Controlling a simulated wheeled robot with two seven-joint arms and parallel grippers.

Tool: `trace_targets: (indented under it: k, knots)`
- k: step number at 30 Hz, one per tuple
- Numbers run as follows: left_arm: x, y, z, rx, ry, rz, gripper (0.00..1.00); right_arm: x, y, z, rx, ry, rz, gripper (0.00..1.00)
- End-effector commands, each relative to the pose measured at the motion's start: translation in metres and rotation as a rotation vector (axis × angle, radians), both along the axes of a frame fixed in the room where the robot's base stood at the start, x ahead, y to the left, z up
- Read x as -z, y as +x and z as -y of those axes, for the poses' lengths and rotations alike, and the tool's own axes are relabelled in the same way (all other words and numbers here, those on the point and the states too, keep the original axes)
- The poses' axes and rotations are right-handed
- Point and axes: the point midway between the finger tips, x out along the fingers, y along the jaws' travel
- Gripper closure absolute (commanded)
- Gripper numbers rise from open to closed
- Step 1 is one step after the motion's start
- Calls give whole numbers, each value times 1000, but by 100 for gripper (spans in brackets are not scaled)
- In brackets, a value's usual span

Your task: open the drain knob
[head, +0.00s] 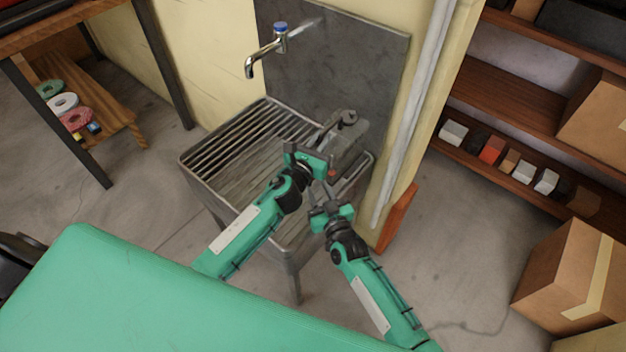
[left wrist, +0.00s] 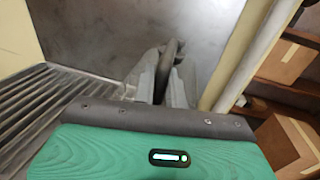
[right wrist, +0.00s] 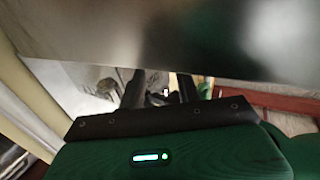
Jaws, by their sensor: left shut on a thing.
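A grey unit (head: 350,150) with a dark curved part on top sits at the right end of the sink. A small red spot (head: 332,173), perhaps the drain knob, shows low on its near side. My left gripper (head: 326,132) is shut on the top of the unit; in the left wrist view the dark curved part (left wrist: 170,55) lies between its fingers. My right gripper (head: 317,190) is open, lower and nearer, just below the red spot. In the right wrist view a small pale spot (right wrist: 166,92) shows between its parted fingers (right wrist: 160,90); I cannot tell what it is.
The slatted metal sink (head: 205,155) stands against a dark back panel (head: 350,50) with a tap (head: 265,50) above it. A pale pipe (head: 412,110) runs close on the right. Shelves (head: 525,95) and a cardboard box (head: 575,280) stand further right.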

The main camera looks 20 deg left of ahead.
Motion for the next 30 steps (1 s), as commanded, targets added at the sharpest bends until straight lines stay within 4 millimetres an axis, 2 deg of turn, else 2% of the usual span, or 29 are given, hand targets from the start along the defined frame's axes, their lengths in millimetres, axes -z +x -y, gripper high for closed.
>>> trace_targets:
  k: [3, 9, 21, 26, 30]
  knots:
    - [0, 0, 0, 0, 0, 0, 100, -1, 14, -13, -1, 0, 1, 66]
    - [0, 0, 0, 0, 0, 0, 100, 0, 27, -24, 0, 0, 1, 66]
    - [0, 0, 0, 0, 0, 0, 100, 0, 30, -27, 0, 1, 1, 66]
    - [0, 0, 0, 0, 0, 0, 100, 0, 30, -27, 0, 1, 1, 98]
    - [0, 0, 0, 0, 0, 0, 100, -1, 30, -27, -5, -1, 2, 98]
